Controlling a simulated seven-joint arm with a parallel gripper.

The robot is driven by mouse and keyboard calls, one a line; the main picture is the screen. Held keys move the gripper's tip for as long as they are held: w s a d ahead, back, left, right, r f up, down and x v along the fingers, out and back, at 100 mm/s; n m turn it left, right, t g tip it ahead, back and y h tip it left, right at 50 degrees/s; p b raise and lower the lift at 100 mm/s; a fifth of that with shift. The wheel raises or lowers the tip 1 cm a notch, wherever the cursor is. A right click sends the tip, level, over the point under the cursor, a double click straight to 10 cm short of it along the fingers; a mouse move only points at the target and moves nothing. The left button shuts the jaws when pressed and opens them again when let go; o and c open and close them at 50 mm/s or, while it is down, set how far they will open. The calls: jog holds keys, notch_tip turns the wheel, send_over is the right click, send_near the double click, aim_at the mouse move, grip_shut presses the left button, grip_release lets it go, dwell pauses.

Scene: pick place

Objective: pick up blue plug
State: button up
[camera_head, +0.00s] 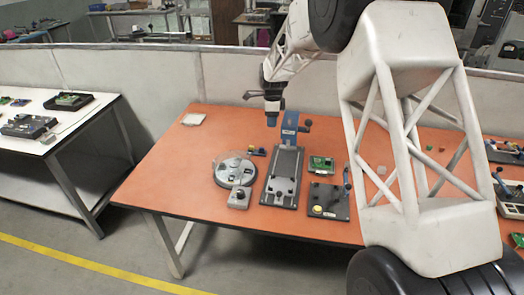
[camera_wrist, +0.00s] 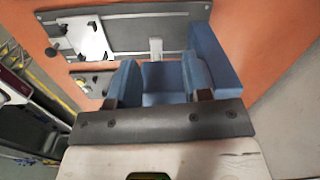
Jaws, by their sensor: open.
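My gripper (camera_head: 272,119) points down over the back of the orange table, just left of a blue upright block (camera_head: 289,128) at the far end of a long grey fixture. In the wrist view my gripper (camera_wrist: 160,68) has its two blue fingers apart. A blue surface (camera_wrist: 164,84) shows between them; I cannot tell whether it is part of the gripper or a thing beyond. A larger blue piece (camera_wrist: 214,56) stands just right of the right finger. A small dark-blue and yellow item (camera_head: 257,151) lies left of the fixture. I cannot tell for sure which blue thing is the plug.
The grey fixture (camera_head: 283,163) has a lever clamp at its back. A round grey device (camera_head: 234,167) stands left of it. A green circuit board (camera_head: 321,164) and a dark plate with a yellow knob (camera_head: 326,203) lie right. The table's left part (camera_head: 172,165) is mostly clear.

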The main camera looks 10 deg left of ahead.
jog(key=m, duration=0.2)
send_near(262, 150)
jog(key=shift+w+a+f, duration=0.3)
jog(key=shift+w+a, duration=0.1)
jog(key=shift+w, duration=0.2)
jog(key=shift+f, duration=0.15)
jog(key=shift+f, duration=1.15)
jog(key=shift+f, duration=0.15)
jog(key=shift+s+f, duration=0.1)
jog(key=shift+f, duration=2.4)
jog(key=shift+c, duration=0.4)
grip_shut()
